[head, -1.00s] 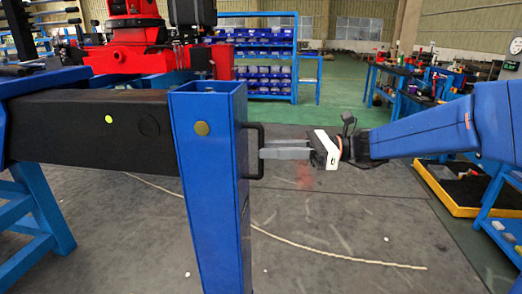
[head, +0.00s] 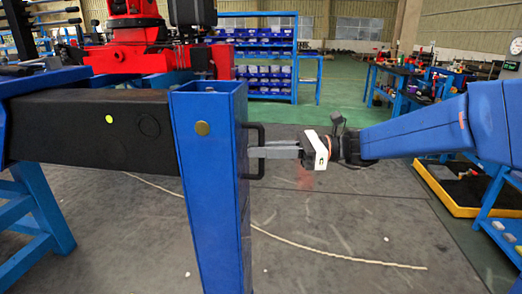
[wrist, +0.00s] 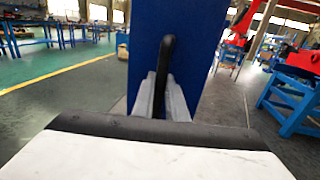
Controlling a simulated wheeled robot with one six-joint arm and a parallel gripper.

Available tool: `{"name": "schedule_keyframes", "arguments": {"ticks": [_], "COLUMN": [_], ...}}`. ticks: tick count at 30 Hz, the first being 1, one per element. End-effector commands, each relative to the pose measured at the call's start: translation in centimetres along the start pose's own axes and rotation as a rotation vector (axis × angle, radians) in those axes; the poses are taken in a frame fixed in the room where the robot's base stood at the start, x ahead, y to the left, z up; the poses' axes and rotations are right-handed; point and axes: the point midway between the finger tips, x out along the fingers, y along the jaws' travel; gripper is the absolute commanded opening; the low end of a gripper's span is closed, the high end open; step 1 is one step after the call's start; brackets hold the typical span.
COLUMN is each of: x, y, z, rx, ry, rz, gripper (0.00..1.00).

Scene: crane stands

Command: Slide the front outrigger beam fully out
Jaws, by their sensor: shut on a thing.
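The front outrigger beam (head: 90,128) is a black box beam with a yellow-green dot, reaching from the blue frame at the left to an upright blue leg (head: 210,190) at its end. A black handle (head: 258,134) sits on the leg's right face. My gripper (head: 262,152) reaches in from the right and is shut on the handle. In the wrist view the grey fingers (wrist: 163,98) stand on either side of the black handle (wrist: 166,60), in front of the blue leg (wrist: 188,45). The fingertips are partly hidden by the handle in the head view.
Red machinery (head: 130,40) stands behind the beam. Blue shelving with bins (head: 265,70) is at the back. A workbench (head: 410,85) and a yellow-edged tray (head: 462,190) are at the right.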

Motion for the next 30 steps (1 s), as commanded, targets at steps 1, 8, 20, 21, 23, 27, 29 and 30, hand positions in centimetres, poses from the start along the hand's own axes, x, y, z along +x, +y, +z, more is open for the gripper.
{"name": "schedule_keyframes", "arguments": {"ticks": [1, 8, 20, 21, 23, 27, 29, 30], "x": [-0.4, -2.4, -2.6, -2.6, -2.6, -2.6, -2.7, -2.9], "y": [0.0, 0.4, 0.5, 0.5, 0.5, 0.5, 0.5, 0.5], "z": [0.0, -0.1, -0.1, -0.1, -0.1, 0.0, 0.0, 0.0], "rx": [0.0, 0.001, 0.001, 0.001, 0.001, 0.0, 0.0, 0.0], "ry": [0.001, 0.001, 0.001, 0.001, 0.001, 0.001, 0.001, 0.001], "rz": [-0.002, -0.003, 0.0, 0.0, 0.0, -0.001, -0.001, -0.001], "gripper": [0.0, 0.0, 0.2, 0.2, 0.2, 0.2, 0.2, 0.2]}}
